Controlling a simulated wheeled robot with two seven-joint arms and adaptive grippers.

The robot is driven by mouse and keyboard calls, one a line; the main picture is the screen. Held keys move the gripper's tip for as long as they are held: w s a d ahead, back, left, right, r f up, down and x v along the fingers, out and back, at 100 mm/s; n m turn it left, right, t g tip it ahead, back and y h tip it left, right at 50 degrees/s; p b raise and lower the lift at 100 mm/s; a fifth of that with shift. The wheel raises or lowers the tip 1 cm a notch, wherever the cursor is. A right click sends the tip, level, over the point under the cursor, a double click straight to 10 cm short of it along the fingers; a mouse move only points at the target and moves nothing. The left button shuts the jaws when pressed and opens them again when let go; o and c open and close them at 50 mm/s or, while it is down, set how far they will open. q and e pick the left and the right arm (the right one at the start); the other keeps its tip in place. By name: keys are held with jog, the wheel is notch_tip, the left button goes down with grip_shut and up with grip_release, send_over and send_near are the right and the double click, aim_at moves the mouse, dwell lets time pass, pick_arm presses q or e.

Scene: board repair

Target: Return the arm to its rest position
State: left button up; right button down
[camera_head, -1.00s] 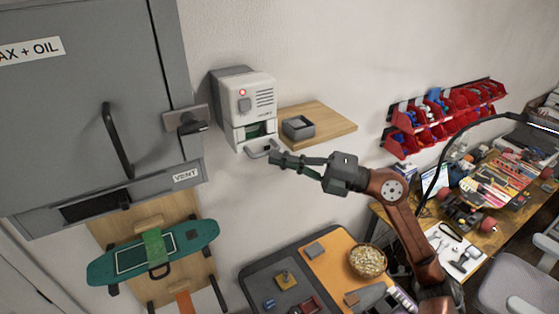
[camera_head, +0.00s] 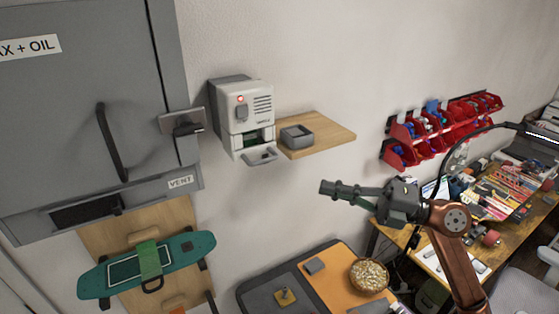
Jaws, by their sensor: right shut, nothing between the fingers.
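My right gripper (camera_head: 326,189) is at the centre right of the head view. Its fingers point left, are shut and hold nothing. It hangs in free air in front of the bare wall, below the wooden shelf and above the orange and grey mat. It is apart from the white wall box (camera_head: 251,110) with a red light. My right arm (camera_head: 457,228) reaches up from the lower right, copper brown with a grey wrist. My left gripper is not in the view.
A wooden shelf (camera_head: 330,134) holds a grey tray (camera_head: 297,136). A grey cabinet (camera_head: 60,110) stands left, above a teal board (camera_head: 190,254). Red bins (camera_head: 398,156) hang on the wall. A bowl (camera_head: 369,276) is on the mat; a cluttered workbench (camera_head: 381,236) is behind my arm.

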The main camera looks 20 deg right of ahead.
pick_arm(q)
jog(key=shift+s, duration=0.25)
pick_arm(e)
jog(key=shift+w, duration=0.1)
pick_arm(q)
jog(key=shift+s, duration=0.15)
pick_arm(e)
jog(key=shift+a, duration=0.1)
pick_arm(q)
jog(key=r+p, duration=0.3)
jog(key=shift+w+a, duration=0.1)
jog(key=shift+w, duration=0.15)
pick_arm(e)
jog(key=w+d+x, duration=0.1)
jog(key=w+x, duration=0.1)
jog(key=x, duration=1)
jog(key=shift+w+r, duration=0.2)
jog(key=shift+r, duration=0.05)
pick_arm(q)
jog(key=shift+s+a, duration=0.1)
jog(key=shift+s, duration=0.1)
pick_arm(e)
jog(key=shift+w+d+f, duration=0.1)
jog(key=shift+w+f, duration=0.05)
